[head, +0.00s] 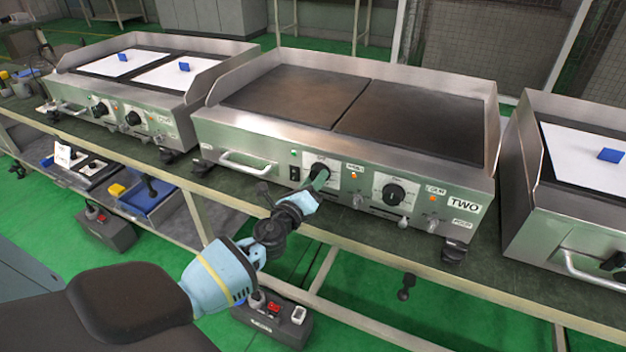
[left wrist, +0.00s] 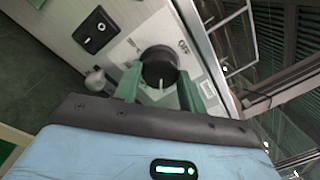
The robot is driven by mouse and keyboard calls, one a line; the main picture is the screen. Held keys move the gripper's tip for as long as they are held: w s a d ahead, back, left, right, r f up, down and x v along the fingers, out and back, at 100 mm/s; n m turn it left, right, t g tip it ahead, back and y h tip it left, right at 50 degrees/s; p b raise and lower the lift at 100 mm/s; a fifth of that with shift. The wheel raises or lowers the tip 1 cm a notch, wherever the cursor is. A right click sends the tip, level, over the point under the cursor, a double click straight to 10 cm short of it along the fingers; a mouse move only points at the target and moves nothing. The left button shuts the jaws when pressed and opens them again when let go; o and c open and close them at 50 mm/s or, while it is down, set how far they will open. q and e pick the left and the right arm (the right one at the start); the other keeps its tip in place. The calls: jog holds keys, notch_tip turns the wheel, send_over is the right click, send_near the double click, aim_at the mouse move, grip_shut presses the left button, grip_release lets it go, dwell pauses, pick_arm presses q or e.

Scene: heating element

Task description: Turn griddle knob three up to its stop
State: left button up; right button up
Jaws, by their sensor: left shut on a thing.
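My left gripper (head: 318,184) reaches up to the front panel of the middle griddle (head: 345,145), which carries a "TWO" label. It is shut on the left black knob (head: 319,168) of that panel. In the left wrist view, the green fingers (left wrist: 160,90) stand on either side of the black knob (left wrist: 158,62), which has a pale pointer mark. "OFF" is printed on the white dial plate beside it. The rest of the scale is partly hidden by the fingers. The knob's number cannot be read. My right gripper is not in view.
A second black knob (head: 394,194) sits to the right on the same panel. A black rocker switch (head: 295,173) is to the left; it also shows in the left wrist view (left wrist: 95,29). Another griddle (head: 150,85) stands left, and one stands right (head: 570,200). The bench edge runs below.

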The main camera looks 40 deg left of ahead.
pick_arm(q)
jog(key=m+p, duration=0.3)
jog(key=m, duration=0.5)
jog(key=shift+a+r+m+h+p, duration=0.1)
jog(key=shift+m+h+p, duration=0.2)
jog(key=shift+h+p, duration=0.1)
jog(key=o, duration=1)
jog(key=shift+c, duration=0.2)
jog(key=shift+s, duration=0.1)
